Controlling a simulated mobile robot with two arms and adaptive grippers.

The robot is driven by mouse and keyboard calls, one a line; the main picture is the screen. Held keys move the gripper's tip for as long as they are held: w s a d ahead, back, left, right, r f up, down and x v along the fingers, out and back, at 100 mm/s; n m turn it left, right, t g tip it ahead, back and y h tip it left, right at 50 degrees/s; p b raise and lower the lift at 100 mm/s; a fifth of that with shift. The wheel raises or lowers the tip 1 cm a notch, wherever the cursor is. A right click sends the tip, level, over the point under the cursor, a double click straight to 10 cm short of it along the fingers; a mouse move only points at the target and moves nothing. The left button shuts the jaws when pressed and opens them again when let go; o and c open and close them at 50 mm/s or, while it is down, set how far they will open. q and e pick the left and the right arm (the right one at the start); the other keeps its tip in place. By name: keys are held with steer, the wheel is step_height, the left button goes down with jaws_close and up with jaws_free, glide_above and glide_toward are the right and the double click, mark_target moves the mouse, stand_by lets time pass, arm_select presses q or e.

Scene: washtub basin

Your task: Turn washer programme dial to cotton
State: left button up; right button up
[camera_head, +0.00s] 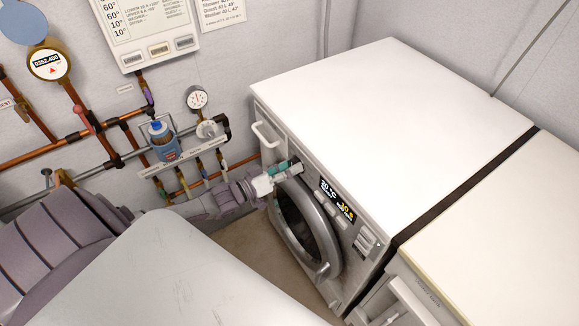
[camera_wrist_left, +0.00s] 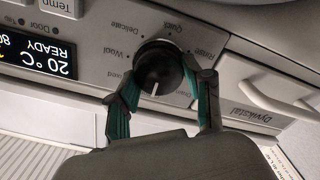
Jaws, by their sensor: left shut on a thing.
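The washer (camera_head: 310,190) is a white front-loader with a round door below its control panel. Its programme dial (camera_wrist_left: 160,68) is a dark round knob with a white pointer line, seen upside down in the left wrist view. Labels such as Quick, Delicate and Wool surround it; I cannot read a cotton label. My left gripper (camera_wrist_left: 163,105) has its green-padded fingers on both sides of the dial, shut on it. In the head view the left gripper (camera_head: 285,174) is at the panel and hides the dial. My right gripper is not in view.
The washer display (camera_wrist_left: 38,55) reads 20 °C READY. A detergent drawer handle (camera_wrist_left: 270,92) is beside the dial. Pipes, a gauge (camera_head: 197,97) and a blue bottle (camera_head: 163,140) are on the wall at left. A second white appliance (camera_head: 490,220) adjoins at right.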

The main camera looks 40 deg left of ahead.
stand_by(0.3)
arm_select(q)
steer(key=o, duration=1.2)
steer(key=shift+c, duration=0.2)
steer(key=v, duration=1.2)
steer(key=shift+a+f, duration=0.1)
steer(key=s+f+g+y, duration=0.3)
steer(key=s+f, duration=0.2)
steer(key=f, duration=0.7)
steer(key=s+f+g+y, duration=0.3)
steer(key=s+f, duration=0.2)
steer(key=f, duration=0.8)
steer(key=s+d+f+m+g, duration=0.2)
steer(key=s+d+f+g, duration=0.2)
steer(key=s+d+f, duration=0.3)
steer(key=s+d+f+m+g, duration=0.3)
steer(key=s+d+f+g, duration=0.2)
steer(key=s, duration=1.1)
step_height(320, 180, down, 4)
steer(key=shift+d+r+g+y, duration=0.1)
steer(key=shift+d+g+y, duration=0.25)
steer(key=shift+d, duration=0.6)
